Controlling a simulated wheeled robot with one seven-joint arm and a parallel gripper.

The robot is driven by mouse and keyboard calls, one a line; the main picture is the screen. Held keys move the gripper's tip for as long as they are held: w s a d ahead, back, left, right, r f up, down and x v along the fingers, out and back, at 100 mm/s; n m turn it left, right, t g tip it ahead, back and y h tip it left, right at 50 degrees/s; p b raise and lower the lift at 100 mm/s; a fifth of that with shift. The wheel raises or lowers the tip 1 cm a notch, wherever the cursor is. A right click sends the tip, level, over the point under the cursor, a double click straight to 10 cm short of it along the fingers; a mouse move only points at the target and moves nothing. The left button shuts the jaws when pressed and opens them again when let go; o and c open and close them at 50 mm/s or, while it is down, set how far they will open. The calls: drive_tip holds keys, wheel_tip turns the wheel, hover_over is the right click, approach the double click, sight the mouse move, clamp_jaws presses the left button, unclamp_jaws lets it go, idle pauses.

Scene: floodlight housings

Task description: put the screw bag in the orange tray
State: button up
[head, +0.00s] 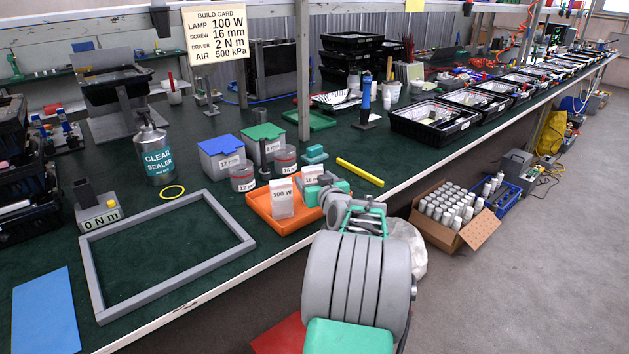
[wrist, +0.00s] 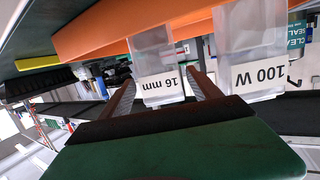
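The screw bag, a clear bag with a white "16 mm" label (head: 312,174), is at the far right corner of the orange tray (head: 262,213). In the wrist view, which is upside down, the screw bag (wrist: 157,72) has its labelled top between the fingers of my gripper (wrist: 162,82). The tray wall (wrist: 90,40) shows behind it. I cannot tell whether the fingers touch the bag or whether its base rests on anything. In the head view my gripper (head: 326,190) is largely hidden by my wrist at the tray's right side.
A "100 W" bag (head: 282,198) stands in the tray; it also shows in the wrist view (wrist: 250,50). Labelled jars (head: 243,178) and blue (head: 221,157) and green bins stand behind. A grey frame (head: 165,262) lies left, a yellow bar (head: 360,172) right.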

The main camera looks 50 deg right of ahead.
drive_tip(key=shift+o, duration=0.4)
drive_tip(key=shift+r, duration=0.2)
drive_tip(key=shift+s+a+r, duration=0.1)
drive_tip(key=shift+s, duration=0.2)
drive_tip(key=v, duration=1.1)
drive_tip(key=shift+p, duration=0.45)
drive_tip(key=shift+s+a, duration=0.1)
drive_tip(key=shift+a, duration=0.05)
